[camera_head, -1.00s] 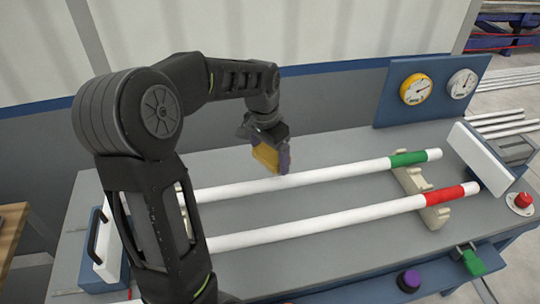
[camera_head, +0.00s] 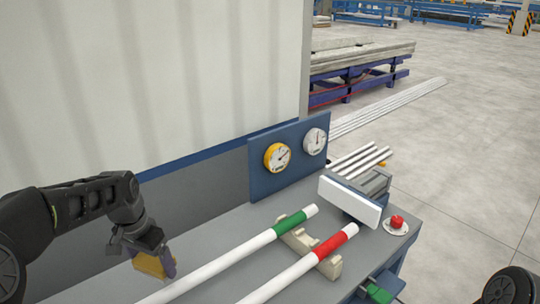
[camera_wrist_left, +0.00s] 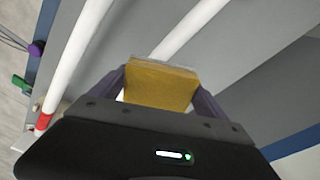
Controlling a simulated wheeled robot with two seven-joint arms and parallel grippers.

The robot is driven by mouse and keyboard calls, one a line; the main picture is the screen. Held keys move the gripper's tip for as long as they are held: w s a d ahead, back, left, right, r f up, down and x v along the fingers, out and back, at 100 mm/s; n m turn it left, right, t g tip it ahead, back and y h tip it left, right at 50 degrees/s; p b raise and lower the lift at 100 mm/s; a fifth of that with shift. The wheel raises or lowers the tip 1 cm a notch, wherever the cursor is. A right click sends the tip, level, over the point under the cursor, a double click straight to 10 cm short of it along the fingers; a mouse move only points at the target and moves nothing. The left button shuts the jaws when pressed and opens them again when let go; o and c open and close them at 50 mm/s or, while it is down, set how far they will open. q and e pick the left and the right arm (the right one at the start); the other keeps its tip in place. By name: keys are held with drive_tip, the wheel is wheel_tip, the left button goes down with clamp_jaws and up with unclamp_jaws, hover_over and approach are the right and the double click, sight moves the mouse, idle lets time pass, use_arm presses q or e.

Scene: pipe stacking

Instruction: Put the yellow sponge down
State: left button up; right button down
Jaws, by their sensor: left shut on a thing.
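The yellow sponge (camera_head: 150,264) is held between the fingers of my left gripper (camera_head: 158,268), at the lower left of the head view. In the left wrist view the sponge (camera_wrist_left: 160,86) sits between both purple fingers, with a paler layer along its far edge. The sponge is over or close to the white pipe with the green band (camera_head: 225,258); I cannot tell whether it touches the pipe. A second white pipe with a red band (camera_head: 290,277) lies nearer, parallel to it. My right gripper is not in view.
A cream cradle (camera_head: 310,248) supports the pipe ends on the grey bench (camera_head: 225,285). A blue panel with two gauges (camera_head: 290,160) stands at the back. A white plate (camera_head: 348,200) and a red button (camera_head: 397,222) are at the right end. A green handle (camera_head: 378,291) is at the front edge.

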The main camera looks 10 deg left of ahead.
use_arm(q)
drive_tip(key=shift+w+a+n, duration=0.15)
drive_tip(key=shift+n, duration=0.85)
drive_tip(key=shift+w+f+n, duration=0.2)
drive_tip(key=shift+n, duration=0.2)
drive_tip(key=w+d+f+b, duration=0.1)
drive_tip(key=w+d+f, duration=0.1)
drive_tip(key=d, duration=0.8)
drive_tip(key=w+d+f+m+b, duration=0.1)
drive_tip(key=w+d+f, duration=0.2)
drive_tip(key=d, duration=0.7)
drive_tip(key=shift+w, duration=0.35)
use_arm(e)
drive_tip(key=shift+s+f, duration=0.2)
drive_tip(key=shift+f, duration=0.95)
use_arm(q)
wheel_tip(320, 180, up, 5)
drive_tip(key=shift+f, duration=0.1)
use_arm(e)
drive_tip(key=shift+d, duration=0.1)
